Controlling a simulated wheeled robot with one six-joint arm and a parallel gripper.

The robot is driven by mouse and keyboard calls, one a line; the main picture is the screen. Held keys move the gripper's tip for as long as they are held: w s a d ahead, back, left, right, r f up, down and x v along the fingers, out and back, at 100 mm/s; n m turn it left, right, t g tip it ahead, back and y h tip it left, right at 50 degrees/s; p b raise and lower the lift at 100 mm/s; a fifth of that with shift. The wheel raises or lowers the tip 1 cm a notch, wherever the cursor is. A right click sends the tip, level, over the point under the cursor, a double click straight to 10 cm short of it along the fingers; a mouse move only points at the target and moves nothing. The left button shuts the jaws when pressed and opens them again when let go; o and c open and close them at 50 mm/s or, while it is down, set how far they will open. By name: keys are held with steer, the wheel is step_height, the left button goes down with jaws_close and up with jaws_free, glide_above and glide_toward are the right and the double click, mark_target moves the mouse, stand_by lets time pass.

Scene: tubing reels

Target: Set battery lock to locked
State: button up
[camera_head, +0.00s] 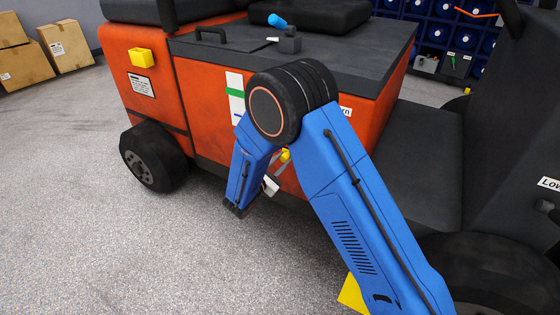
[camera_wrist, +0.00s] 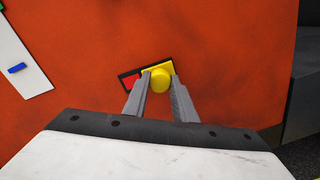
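The battery lock is a small dark-edged plate with a red part (camera_wrist: 129,81) at left and a yellow part at right. It is on the orange side panel, with a round yellow knob (camera_wrist: 160,79) on the yellow part. My gripper (camera_wrist: 161,76) points at the panel with its two grey fingers apart, one on each side of the knob. Whether the fingertips touch the knob is not clear. In the head view, a small yellow piece (camera_head: 285,155) shows beside my blue arm, and my arm hides most of that area.
The orange cart (camera_head: 205,105) has a dark top with a blue-handled lever (camera_head: 278,21). A white strip with a blue slider (camera_wrist: 17,68) is at left on the panel. Cardboard boxes (camera_head: 66,46) stand far left. The grey floor in front is clear.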

steer(key=o, duration=0.4)
steer(key=shift+s+d, duration=0.1)
steer(key=shift+d, duration=0.05)
steer(key=v, duration=1.7)
steer(key=shift+s+a, duration=0.1)
steer(key=shift+a, duration=0.1)
